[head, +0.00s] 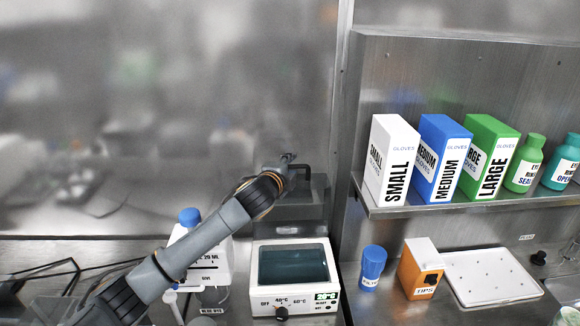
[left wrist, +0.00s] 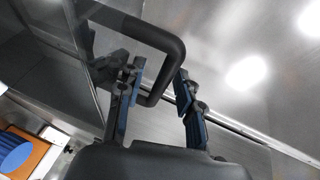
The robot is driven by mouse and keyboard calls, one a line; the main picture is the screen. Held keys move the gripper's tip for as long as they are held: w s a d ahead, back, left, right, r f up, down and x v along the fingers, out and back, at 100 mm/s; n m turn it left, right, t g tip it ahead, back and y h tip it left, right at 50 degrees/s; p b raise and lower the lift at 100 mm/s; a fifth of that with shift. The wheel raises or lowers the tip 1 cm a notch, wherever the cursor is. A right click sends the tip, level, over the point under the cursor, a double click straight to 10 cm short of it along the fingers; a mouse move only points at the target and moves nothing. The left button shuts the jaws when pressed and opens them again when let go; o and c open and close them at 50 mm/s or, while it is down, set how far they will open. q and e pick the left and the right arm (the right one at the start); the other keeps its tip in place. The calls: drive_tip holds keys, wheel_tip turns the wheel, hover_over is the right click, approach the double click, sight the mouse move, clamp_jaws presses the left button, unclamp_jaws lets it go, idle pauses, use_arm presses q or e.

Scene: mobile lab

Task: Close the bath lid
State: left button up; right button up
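The water bath (head: 333,262) is a white box with a dark open basin, a front dial and a green display. Its dark translucent lid (head: 300,214) stands raised at the back of the bath. A black lid handle (head: 306,172) sticks out near the lid's top; the left wrist view shows its bent bar (left wrist: 172,48) close up. My left gripper (head: 289,160) is at the handle. In the left wrist view its two blue-padded fingers (left wrist: 160,82) are spread, with part of the bar between them; I cannot tell whether either finger touches it. My right gripper is in neither view.
A blue-capped bottle (head: 190,217) stands left of the bath, partly behind my left arm. A blue-lidded tube (head: 372,265), an orange tip box (head: 420,268) and a white tray (head: 490,276) are to the right. Glove boxes (head: 440,160) stand on the shelf (head: 440,208).

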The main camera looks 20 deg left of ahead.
use_arm(q)
clamp_jaws()
drive_tip(key=shift+s+d+r+p, duration=0.15)
drive_tip(key=shift+s+d+p, duration=0.1)
drive_tip(key=shift+s+p, duration=0.2)
drive_tip(key=s+d+f+p, duration=0.1)
drive_tip(key=s+d+p, duration=0.3)
drive_tip(key=s, duration=0.7)
drive_tip(key=shift+d, duration=0.6)
drive_tip(key=shift+w, duration=0.1)
